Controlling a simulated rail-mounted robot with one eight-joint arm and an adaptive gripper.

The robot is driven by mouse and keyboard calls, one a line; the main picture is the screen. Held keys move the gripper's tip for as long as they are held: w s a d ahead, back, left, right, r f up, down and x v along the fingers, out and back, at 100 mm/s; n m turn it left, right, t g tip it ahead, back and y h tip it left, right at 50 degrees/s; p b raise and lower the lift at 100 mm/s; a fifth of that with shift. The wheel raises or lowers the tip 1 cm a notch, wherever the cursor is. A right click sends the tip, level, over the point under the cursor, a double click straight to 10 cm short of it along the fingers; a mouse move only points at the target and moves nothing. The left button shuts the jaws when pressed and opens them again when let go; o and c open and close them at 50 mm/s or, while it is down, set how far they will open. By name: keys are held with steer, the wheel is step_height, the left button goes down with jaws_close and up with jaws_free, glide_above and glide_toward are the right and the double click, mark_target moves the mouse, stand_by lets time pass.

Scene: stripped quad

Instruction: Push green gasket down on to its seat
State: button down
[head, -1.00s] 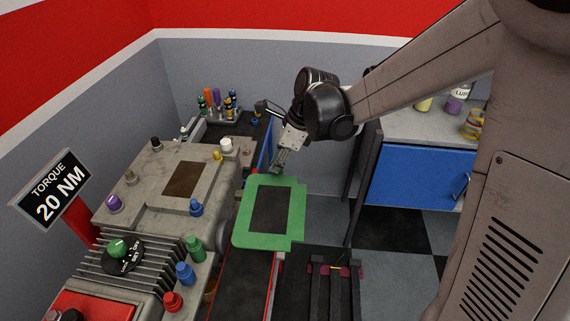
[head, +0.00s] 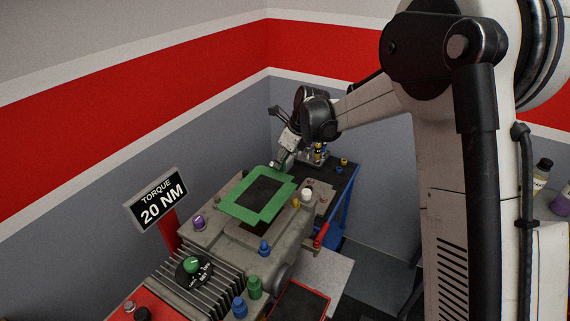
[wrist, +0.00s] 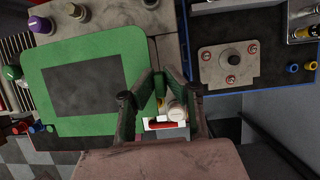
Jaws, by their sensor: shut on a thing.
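The green gasket (head: 236,208), a flat frame with a large rectangular hole, is over the grey engine block (head: 215,238). Its far edge is in my gripper (head: 278,165), which is shut on it. In the wrist view the gasket (wrist: 42,78) fills the left side, and my gripper (wrist: 160,80) grips its right edge. The seat (head: 270,233) around the dark opening shows only in part, below the gasket's near right edge. A gap seems to show there, so the gasket looks raised above the seat; its exact height I cannot tell.
Coloured knobs surround the seat: purple (head: 199,222), white (head: 306,194), blue (head: 264,247). A torque sign (head: 158,200) stands at the left. A dark bench (head: 335,180) with small bottles lies beyond the block. A plate with red-ringed holes (wrist: 230,62) shows in the wrist view.

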steer(key=shift+d+f+b, duration=0.1)
steer(key=shift+b, duration=0.3)
steer(key=shift+f+b, duration=2.1)
steer(key=shift+f, duration=0.7)
steer(key=shift+b, duration=0.65)
steer(key=shift+f+b, duration=1.55)
steer(key=shift+f, duration=0.4)
steer(key=c, duration=1.7)
jaws_free()
steer(key=v, duration=1.2)
steer(key=shift+w+d, duration=0.15)
steer(key=shift+w, duration=0.1)
